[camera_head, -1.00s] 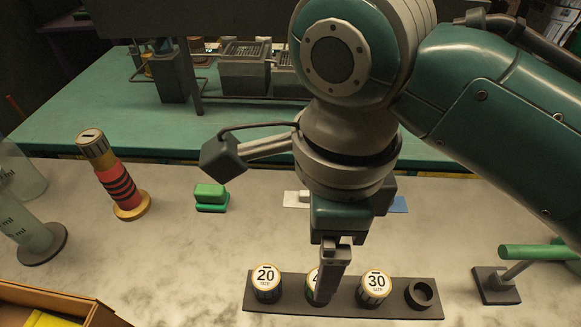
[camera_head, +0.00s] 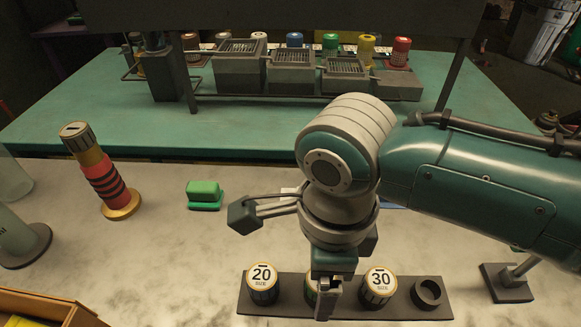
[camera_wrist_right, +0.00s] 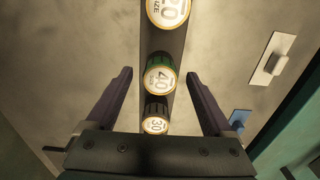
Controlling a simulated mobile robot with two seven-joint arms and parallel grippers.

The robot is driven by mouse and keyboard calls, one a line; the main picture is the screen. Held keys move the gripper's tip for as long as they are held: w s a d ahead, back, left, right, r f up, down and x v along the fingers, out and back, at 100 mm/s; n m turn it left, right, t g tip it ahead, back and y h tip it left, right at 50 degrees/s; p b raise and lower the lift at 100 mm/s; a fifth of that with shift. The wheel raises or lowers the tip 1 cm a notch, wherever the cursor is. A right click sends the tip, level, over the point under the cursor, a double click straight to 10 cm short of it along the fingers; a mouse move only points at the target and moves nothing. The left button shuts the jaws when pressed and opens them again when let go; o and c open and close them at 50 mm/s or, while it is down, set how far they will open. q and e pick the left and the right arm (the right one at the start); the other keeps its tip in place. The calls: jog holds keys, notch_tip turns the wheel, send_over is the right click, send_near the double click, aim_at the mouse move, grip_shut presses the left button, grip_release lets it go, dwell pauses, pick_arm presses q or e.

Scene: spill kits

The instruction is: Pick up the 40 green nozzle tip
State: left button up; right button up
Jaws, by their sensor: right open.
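The 40 nozzle tip (camera_wrist_right: 160,80) has a green body and a white top with a gold rim. It stands in the dark rack (camera_head: 398,308) between the 20 tip (camera_head: 262,284) and the 30 tip (camera_head: 379,287). In the head view, my right gripper hides most of it. My right gripper (camera_head: 325,305) points down at the 40 tip. In the right wrist view its jaws (camera_wrist_right: 159,75) are wide apart, with the 40 tip between them in the picture and nothing gripped. I cannot tell the exact height gap. My left gripper is out of view.
The rack's right end has an empty ring socket (camera_head: 427,292). A green block (camera_head: 204,195) and a red-banded nozzle (camera_head: 107,185) stand to the left. A cardboard box (camera_head: 40,306) is at lower left. A stand (camera_head: 506,283) is right of the rack.

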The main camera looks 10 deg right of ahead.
grip_shut()
dwell(0.6)
jog(key=shift+r, duration=0.15)
